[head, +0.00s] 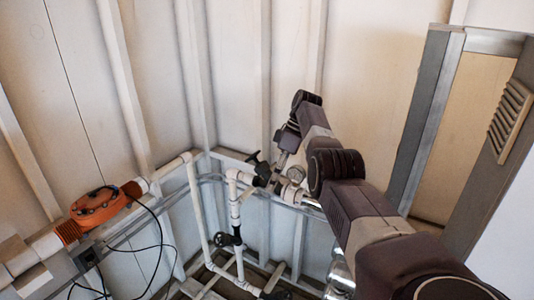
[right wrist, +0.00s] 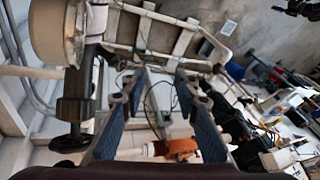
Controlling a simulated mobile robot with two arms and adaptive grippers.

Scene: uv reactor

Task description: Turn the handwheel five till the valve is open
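Black handwheels sit on the white pipework in the corner: one (head: 228,239) on the lower pipe, one (head: 257,160) higher up beside my right gripper (head: 283,162). No number can be read, so I cannot tell which is handwheel five. In the right wrist view a black handwheel (right wrist: 72,141) on a dark valve stem stands left of my right gripper (right wrist: 157,88). The two blue-padded fingers are spread apart with nothing between them. They appear beside this wheel, not around it. My left gripper is not in view.
A round gauge (head: 296,173) is close to my right gripper. White pipes (head: 193,205) run along the walls. An orange reactor body (head: 98,207) with black cables is at left. A grey metal frame (head: 425,120) stands right of my arm.

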